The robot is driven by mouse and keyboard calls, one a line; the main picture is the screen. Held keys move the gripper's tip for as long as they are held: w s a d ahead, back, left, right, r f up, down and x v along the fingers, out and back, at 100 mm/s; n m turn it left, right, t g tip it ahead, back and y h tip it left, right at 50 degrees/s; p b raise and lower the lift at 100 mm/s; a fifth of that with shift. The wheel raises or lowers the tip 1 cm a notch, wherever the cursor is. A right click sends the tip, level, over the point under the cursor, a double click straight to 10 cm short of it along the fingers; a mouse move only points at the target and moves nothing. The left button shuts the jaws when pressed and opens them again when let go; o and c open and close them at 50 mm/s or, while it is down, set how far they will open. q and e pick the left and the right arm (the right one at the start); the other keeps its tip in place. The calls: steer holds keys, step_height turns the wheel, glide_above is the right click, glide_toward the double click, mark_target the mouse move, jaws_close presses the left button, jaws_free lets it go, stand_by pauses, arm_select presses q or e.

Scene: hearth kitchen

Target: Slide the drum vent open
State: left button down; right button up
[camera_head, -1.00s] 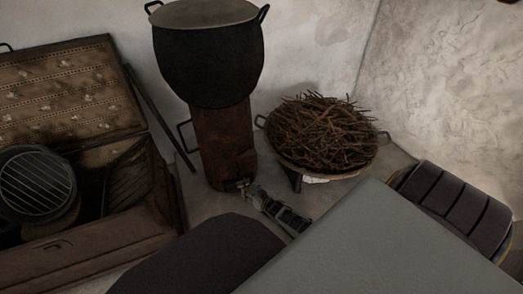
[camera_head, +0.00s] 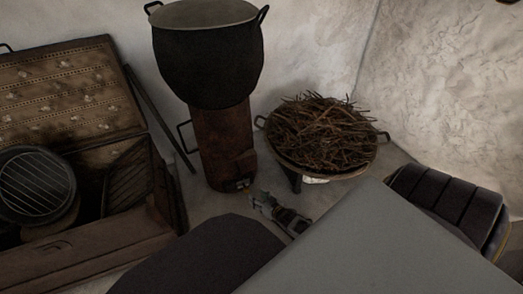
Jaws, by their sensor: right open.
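The rusty brown drum (camera_head: 220,135) stands upright on the floor with a large black pot on top. At its lower right front is the small vent (camera_head: 243,184), with a few pale specks in or by it. At this size I cannot tell how far the vent is slid open. My right gripper (camera_head: 257,199) is open, low near the floor, just right of and in front of the vent, with a small gap between. Nothing shows between its fingers. My left gripper is out of view.
The black pot (camera_head: 208,65) rests on the drum. A wide pan of twigs (camera_head: 322,135) stands close on the right. An open chest (camera_head: 85,240) with a round grill (camera_head: 37,183) is at left. My grey body parts cover the front.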

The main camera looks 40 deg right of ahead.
steer(key=shift+v, duration=1.15)
arm_select(q)
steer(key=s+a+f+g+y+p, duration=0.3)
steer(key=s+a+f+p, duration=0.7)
steer(key=p, duration=0.8)
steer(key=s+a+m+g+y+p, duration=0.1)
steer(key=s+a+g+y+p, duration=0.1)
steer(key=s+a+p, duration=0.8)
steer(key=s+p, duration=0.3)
steer(key=p, duration=0.1)
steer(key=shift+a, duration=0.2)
arm_select(e)
steer(key=s+a+n+g, duration=0.1)
steer(key=s+g, duration=0.3)
steer(key=s, duration=0.8)
steer(key=s+a+r+n+g, duration=0.1)
steer(key=s+g, duration=0.3)
steer(key=s, duration=0.9)
steer(key=s+a+r+n+g+h, duration=0.1)
steer(key=s+g, duration=0.3)
steer(key=s, duration=0.8)
steer(key=shift+s+r+n, duration=0.15)
steer(key=shift+s+n, duration=0.05)
steer(key=shift+n, duration=0.7)
